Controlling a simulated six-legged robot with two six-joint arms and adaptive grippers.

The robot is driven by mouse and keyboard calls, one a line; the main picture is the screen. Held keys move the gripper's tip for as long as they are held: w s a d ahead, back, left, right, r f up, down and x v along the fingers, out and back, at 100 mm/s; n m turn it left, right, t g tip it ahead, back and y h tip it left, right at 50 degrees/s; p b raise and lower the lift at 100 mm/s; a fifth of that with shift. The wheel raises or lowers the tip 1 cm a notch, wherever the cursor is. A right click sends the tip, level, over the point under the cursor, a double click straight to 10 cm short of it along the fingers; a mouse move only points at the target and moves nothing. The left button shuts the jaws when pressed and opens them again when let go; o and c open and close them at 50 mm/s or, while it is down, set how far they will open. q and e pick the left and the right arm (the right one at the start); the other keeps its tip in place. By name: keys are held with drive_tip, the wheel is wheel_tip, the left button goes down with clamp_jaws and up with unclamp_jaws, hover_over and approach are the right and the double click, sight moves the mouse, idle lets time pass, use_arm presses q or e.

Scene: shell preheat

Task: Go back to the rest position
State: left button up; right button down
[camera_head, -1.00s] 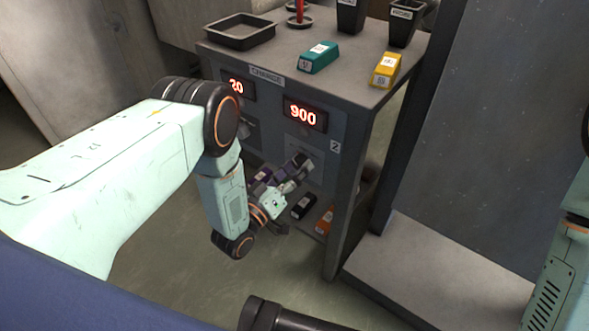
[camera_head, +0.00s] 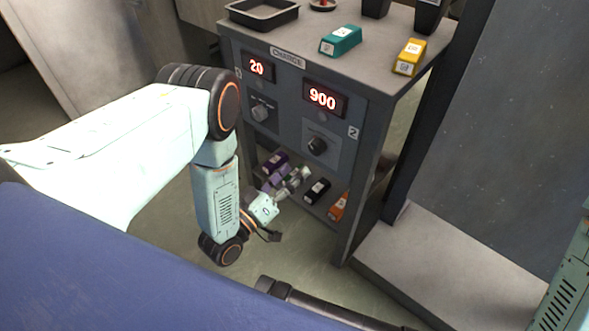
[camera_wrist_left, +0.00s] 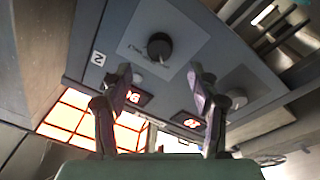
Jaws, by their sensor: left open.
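My left gripper (camera_head: 296,178) is open and empty in the head view, low in front of the grey cabinet (camera_head: 357,160), below its right-hand knob (camera_head: 317,146) and apart from it. In the left wrist view my two fingers (camera_wrist_left: 160,82) stand spread, with the cabinet panel seen upside down beyond them and a black knob (camera_wrist_left: 160,46) past the gap. Only part of my right arm shows at the right edge of the head view; its gripper is out of sight.
The displays read 20 (camera_head: 257,67) and 900 (camera_head: 324,99). A black tray (camera_head: 262,24), a teal block (camera_head: 341,41) and a yellow block (camera_head: 410,57) are on top. Purple (camera_head: 274,163), black (camera_head: 317,191) and orange (camera_head: 339,206) blocks lie on the lower shelf.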

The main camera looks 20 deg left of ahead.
idle(0.3)
use_arm(q)
drive_tip(key=s+f+m+g+y, duration=0.1)
drive_tip(key=s+f+g+y, duration=0.3)
drive_tip(key=f, duration=0.5)
drive_tip(key=s+a+f+m+g+y+p, duration=0.1)
drive_tip(key=s+f+g, duration=0.1)
drive_tip(key=s+g, duration=0.3)
drive_tip(key=s+a+f+g+p, duration=0.1)
drive_tip(key=s+a+f+g, duration=0.15)
drive_tip(key=s, duration=0.55)
drive_tip(key=s+r+g+y+p, duration=0.1)
drive_tip(key=s+r+g+p, duration=0.3)
drive_tip(key=s, duration=0.6)
drive_tip(key=s+r+g+p, duration=0.2)
drive_tip(key=s+r+g, duration=0.1)
drive_tip(key=r, duration=0.6)
drive_tip(key=shift+s+a+r+m, duration=0.2)
drive_tip(key=shift+s+r+m, duration=0.1)
drive_tip(key=shift+s, duration=0.25)
drive_tip(key=shift+y, duration=0.3)
